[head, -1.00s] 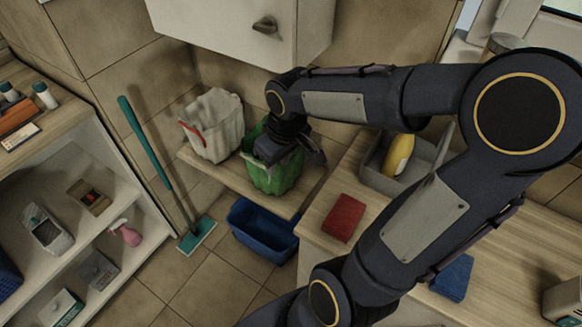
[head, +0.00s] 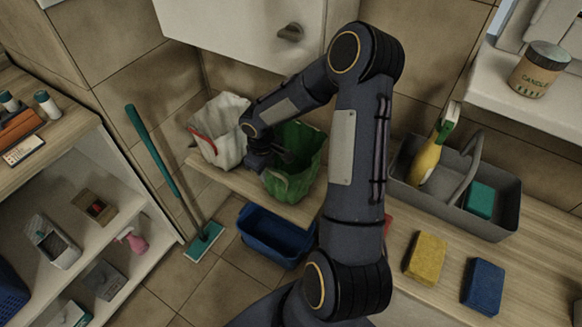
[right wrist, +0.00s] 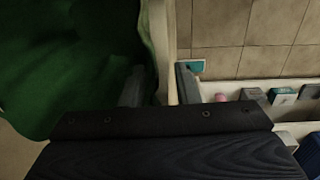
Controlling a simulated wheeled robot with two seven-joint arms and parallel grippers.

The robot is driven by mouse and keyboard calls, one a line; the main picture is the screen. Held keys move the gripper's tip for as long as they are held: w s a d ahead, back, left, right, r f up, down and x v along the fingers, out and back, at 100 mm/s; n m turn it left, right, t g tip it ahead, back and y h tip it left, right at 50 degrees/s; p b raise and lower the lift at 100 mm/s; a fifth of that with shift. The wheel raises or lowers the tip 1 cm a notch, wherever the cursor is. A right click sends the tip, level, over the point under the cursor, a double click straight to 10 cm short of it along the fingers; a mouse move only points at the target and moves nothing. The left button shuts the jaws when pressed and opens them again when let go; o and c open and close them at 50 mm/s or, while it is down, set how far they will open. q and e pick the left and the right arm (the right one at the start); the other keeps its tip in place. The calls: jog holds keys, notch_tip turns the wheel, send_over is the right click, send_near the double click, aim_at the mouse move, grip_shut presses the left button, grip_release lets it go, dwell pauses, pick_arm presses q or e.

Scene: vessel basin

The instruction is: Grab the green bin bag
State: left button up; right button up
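The green bin bag (head: 298,178) stands open on a low wooden shelf, right of a white bag. In the head view my right gripper (head: 286,156) is at its upper left rim, partly hidden by my arm. In the right wrist view the green bag (right wrist: 60,60) fills the upper left. My right gripper (right wrist: 160,88) has its two fingers apart there, one over the green bag and one beyond its edge. I cannot tell whether either finger touches the bag. My left gripper is not in view.
A white bag (head: 222,130) stands close beside my right gripper. A blue basin (head: 272,238) is on the floor below the shelf. A grey caddy (head: 455,205), a yellow sponge (head: 426,258) and a blue sponge (head: 483,286) are on the counter at right.

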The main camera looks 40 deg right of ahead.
jog(key=shift+f, duration=0.8)
grip_shut()
